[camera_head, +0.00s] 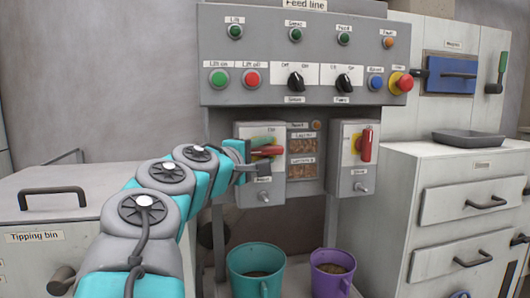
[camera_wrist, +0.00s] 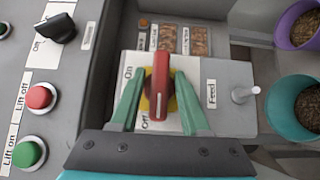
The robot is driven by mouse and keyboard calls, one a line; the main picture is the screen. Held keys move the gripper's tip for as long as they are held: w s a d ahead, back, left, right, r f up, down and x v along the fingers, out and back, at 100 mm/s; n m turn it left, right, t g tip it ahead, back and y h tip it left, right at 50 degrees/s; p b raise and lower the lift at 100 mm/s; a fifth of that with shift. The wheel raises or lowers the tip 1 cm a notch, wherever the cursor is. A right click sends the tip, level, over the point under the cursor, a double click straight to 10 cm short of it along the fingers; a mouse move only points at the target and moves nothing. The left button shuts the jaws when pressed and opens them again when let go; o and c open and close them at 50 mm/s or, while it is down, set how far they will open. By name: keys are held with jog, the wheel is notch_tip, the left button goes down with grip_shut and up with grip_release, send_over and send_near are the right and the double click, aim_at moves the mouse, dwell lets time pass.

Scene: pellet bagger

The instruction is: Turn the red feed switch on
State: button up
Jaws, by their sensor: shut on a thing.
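The red feed switch (camera_head: 268,151) is a red handle on a yellow plate, on the left grey box under the control panel. Its handle lies level in the head view. In the wrist view the red handle (camera_wrist: 160,85) runs up and down the picture, with "Off" by its lower end and "On" to its upper left. The label "Feed" (camera_wrist: 212,94) is on the same box. My gripper (camera_wrist: 160,92) has its green fingers on either side of the handle, shut on it. In the head view my gripper (camera_head: 247,160) partly covers the box's left side.
A second grey box (camera_head: 352,181) with an upright red handle stands to the right. The control panel (camera_head: 300,95) with buttons and knobs overhangs above. A teal bucket (camera_head: 256,278) and a purple bucket (camera_head: 331,281) with pellets stand below. A tipping bin (camera_head: 85,210) is at left.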

grip_shut()
jog(key=m+g+y, duration=0.2)
jog(key=shift+a+m, duration=0.15)
jog(key=shift+m, duration=0.25)
jog(key=m+g+y, duration=0.2)
jog(key=shift+r+y, duration=0.1)
jog(key=shift+y, duration=0.3)
jog(key=m+g+y, duration=0.2)
jog(key=y, duration=0.1)
jog(key=shift+d+r+m+g+y, duration=0.1)
jog(key=shift+m+g+y, duration=0.2)
jog(key=shift+m+y, duration=0.4)
jog(key=shift+d+r+m+g+y, duration=0.1)
jog(key=shift+m+g+y, duration=0.25)
jog(key=shift+y, duration=0.65)
